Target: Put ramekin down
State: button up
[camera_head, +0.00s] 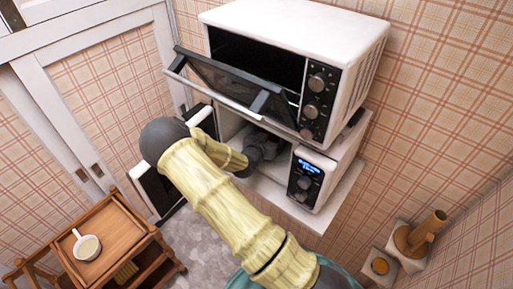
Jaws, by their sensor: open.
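My gripper (264,144) is dark grey and reaches into the lower white microwave (328,163), whose door (158,190) hangs open at the left. The fingertips are small and dark against the cavity. I see nothing held between them. I cannot make out a ramekin in the microwave; the gripper and the shadow hide much of its inside. A small white handled bowl (87,246) with pale contents stands upright on the wooden cart, well away from my gripper. I cannot tell whether it is the ramekin.
A white toaster oven (355,40) sits above the microwave, its glass door (228,84) tilted open over my arm. The wooden cart (117,222) stands at lower left. Wooden items (418,233) on small white shelves are at lower right. Grey floor shows between cart and arm.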

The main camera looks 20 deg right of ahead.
jog(key=shift+s+d+f+p, duration=0.15)
jog(key=shift+s+p, duration=0.15)
jog(key=shift+p, duration=0.3)
jog(key=r+b+v, duration=0.1)
jog(key=b+v, duration=0.5)
jog(key=v, duration=1.1)
jog(key=shift+w+r, duration=0.2)
jog(key=shift+r, duration=0.05)
